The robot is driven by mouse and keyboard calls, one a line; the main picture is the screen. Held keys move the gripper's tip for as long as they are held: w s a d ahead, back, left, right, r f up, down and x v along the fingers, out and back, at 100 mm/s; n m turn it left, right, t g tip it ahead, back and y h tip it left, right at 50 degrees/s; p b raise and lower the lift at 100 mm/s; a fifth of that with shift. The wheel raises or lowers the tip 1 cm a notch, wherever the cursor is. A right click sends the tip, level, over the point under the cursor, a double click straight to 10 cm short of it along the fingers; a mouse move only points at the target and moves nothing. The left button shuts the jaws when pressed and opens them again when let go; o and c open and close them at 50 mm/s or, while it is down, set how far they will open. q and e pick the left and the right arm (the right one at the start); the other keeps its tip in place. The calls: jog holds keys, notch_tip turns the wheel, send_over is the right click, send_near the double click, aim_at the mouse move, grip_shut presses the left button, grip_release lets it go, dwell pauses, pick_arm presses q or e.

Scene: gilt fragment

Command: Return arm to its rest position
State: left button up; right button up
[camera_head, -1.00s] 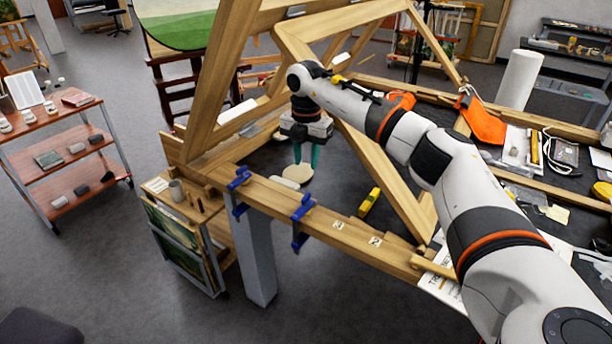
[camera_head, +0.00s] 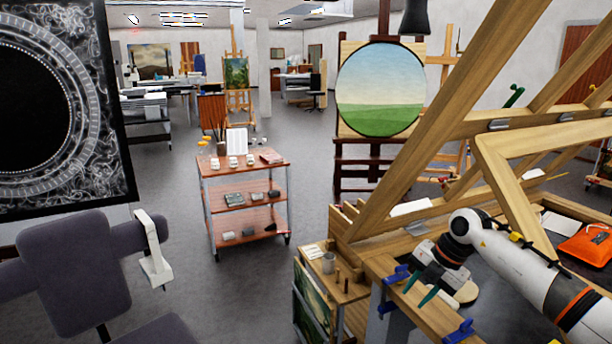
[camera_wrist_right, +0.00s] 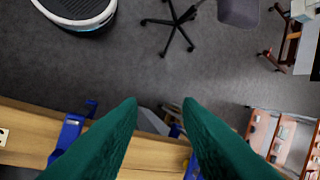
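My right arm (camera_head: 520,268) reaches in from the right edge of the head view, over the wooden workbench. Its gripper (camera_head: 420,290) has two green fingers, spread apart and empty, near the bench's front edge. In the right wrist view the fingers (camera_wrist_right: 160,104) are clearly apart, with only the wooden edge and floor visible between and beyond them. My left arm and gripper are not in view.
Blue clamps (camera_head: 459,332) sit on the bench's front edge. Wooden beams (camera_head: 437,125) rise above the bench around my arm. A small shelf cart (camera_head: 332,284) stands against the bench's left end. A red-shelved trolley (camera_head: 243,196) and a grey chair (camera_head: 85,257) stand left, with open floor between.

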jog(key=s+a+f+n+t+y, duration=0.15)
jog(key=a+y, duration=0.45)
jog(key=a, duration=0.8)
jog(key=s+a+r+m+t+y, duration=0.4)
jog(key=a+r+t+y, duration=0.25)
jog(key=a, duration=0.35)
jog(key=s+d+f+m+t+h, duration=0.3)
jog(key=s+d+f+m+h, duration=0.15)
jog(key=d+m+h, duration=0.45)
jog(key=s+d+f+m+t+h, duration=0.3)
jog(key=d+f+m+h, duration=0.35)
jog(key=m, duration=0.55)
jog(key=s+d+f+m+g, duration=0.1)
jog(key=s+f+g, duration=0.5)
jog(key=s, duration=0.6)
jog(key=s+d+f+m+g, duration=0.15)
jog(key=s+f+g, duration=0.4)
jog(key=s, duration=0.65)
notch_tip(320, 180, down, 25)
jog(key=s+n+g, duration=0.1)
jog(key=g, duration=0.1)
jog(key=s+d+f+g+h, duration=0.1)
jog(key=s+d+f, duration=0.2)
jog(key=s+f, duration=1.4)
jog(key=shift+f, duration=0.15)
